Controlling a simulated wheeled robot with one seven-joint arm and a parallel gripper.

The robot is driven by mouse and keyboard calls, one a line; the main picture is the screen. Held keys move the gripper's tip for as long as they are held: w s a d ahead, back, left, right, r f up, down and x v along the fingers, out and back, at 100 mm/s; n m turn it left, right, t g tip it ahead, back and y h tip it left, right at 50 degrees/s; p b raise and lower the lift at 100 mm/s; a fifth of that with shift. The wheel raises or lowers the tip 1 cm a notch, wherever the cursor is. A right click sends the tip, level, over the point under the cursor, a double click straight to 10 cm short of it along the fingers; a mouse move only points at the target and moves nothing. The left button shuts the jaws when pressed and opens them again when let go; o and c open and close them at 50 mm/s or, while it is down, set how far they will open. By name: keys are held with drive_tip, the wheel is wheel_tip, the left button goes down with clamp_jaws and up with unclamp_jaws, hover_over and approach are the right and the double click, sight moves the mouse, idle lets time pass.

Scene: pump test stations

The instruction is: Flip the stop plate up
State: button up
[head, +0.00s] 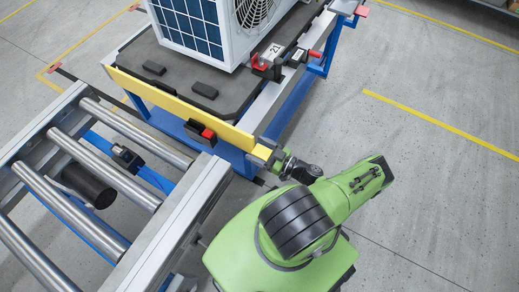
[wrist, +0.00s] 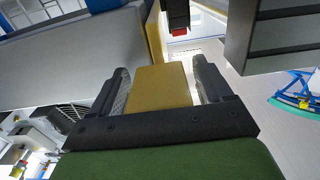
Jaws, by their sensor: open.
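The yellow stop plate (head: 180,107) is a long bar along the near edge of the blue-framed station, standing on edge beside the dark pallet. Its yellow end (head: 261,152) sticks out at the right corner, where my gripper (head: 272,158) is. In the wrist view, my gripper (wrist: 161,82) is open, with one finger on each side of a yellow piece (wrist: 160,88) that reaches in between them. Whether the fingers touch it is not clear. A black block with a red part (head: 205,132) sits on the plate's near face.
A white unit with a fan (head: 205,30) stands on the dark pallet (head: 170,68). A roller conveyor (head: 120,180) lies close at the left of my arm. A red clamp (head: 262,62) is on the station's right side. Floor at the right (head: 430,190) is clear.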

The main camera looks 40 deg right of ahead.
drive_tip(key=v, duration=1.5)
drive_tip(key=shift+s, duration=0.4)
drive_tip(key=shift+d+r, duration=0.1)
drive_tip(key=shift+d, duration=0.05)
